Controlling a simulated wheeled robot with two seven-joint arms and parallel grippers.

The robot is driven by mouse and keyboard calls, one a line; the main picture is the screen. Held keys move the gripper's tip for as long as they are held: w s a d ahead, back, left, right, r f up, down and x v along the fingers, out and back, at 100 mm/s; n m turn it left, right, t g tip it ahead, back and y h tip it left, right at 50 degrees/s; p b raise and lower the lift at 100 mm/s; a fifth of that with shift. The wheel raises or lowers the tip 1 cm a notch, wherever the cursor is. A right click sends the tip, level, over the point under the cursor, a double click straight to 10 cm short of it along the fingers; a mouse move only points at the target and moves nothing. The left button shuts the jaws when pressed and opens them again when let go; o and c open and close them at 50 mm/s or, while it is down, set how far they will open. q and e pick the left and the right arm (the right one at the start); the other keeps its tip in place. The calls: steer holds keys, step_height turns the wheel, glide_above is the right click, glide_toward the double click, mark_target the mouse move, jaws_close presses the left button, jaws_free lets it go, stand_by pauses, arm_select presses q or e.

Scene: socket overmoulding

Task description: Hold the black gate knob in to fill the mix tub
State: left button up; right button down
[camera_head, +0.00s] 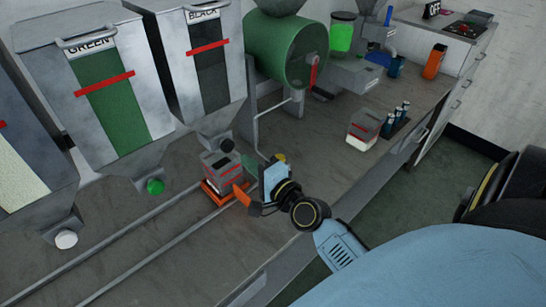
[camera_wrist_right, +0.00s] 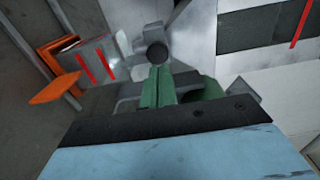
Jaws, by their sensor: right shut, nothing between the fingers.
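The black gate knob (camera_head: 227,145) sticks out under the hopper labelled BLACK (camera_head: 212,75). In the right wrist view the knob (camera_wrist_right: 157,53) is a dark round end just ahead of my fingertips. The mix tub (camera_head: 220,166), a grey box with a red line, stands below that hopper's outlet on an orange carriage (camera_head: 212,194). The tub also shows in the right wrist view (camera_wrist_right: 97,62). My right gripper (camera_head: 249,162) has green fingers shut together with nothing between them, pointing at the knob. I cannot tell whether they touch it. My left gripper is not in view.
Rails (camera_head: 150,237) run along the bench under the hoppers. A GREEN hopper with a green knob (camera_head: 155,186) stands left, and a white knob (camera_head: 66,239) farther left. A green drum (camera_head: 285,50) stands behind my right gripper. A white-and-grey tub (camera_head: 363,131) sits farther right.

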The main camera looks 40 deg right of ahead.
steer(key=s+b, duration=0.1)
steer(key=s, duration=0.6)
steer(key=shift+d+f, duration=0.15)
steer(key=shift+d, duration=0.15)
stand_by(1.1)
